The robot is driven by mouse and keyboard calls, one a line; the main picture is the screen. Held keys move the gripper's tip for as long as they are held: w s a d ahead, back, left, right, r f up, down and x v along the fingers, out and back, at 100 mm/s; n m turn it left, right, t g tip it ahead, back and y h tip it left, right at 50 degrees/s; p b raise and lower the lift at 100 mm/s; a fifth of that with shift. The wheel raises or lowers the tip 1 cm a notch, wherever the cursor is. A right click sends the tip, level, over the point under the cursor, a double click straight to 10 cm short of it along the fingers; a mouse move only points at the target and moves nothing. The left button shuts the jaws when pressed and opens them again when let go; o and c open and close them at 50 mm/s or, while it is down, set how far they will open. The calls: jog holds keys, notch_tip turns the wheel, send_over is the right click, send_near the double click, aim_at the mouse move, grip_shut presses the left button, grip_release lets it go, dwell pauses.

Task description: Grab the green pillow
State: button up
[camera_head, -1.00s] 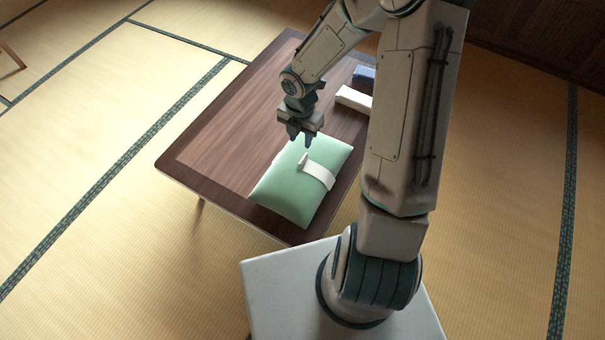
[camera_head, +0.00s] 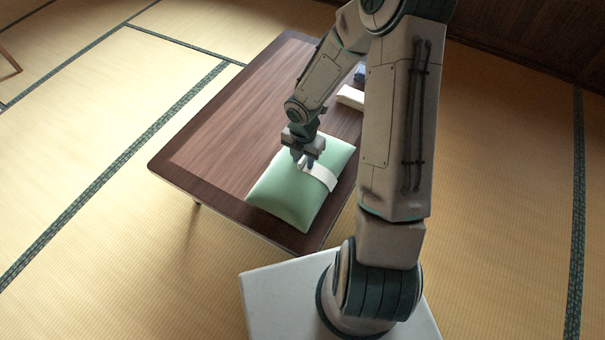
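The green pillow (camera_head: 285,200) lies flat on the near end of the low wooden table. A white band (camera_head: 322,174) crosses its right part, with a small white upright tab at the band's left end. My gripper (camera_head: 303,162) points down and is low over the pillow at this tab. Its two fingers look apart, one on each side of the tab. The tab is partly hidden by the fingers, and I cannot tell whether they touch it. The pillow still rests on the table.
The wooden table (camera_head: 225,145) is bare to the left of the pillow. A white item (camera_head: 350,97) and a dark blue item (camera_head: 360,75) lie farther back, partly hidden by my arm. Open tatami floor (camera_head: 90,190) surrounds the table.

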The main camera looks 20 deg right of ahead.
grip_shut()
jog(key=shift+r, duration=0.1)
dwell(1.2)
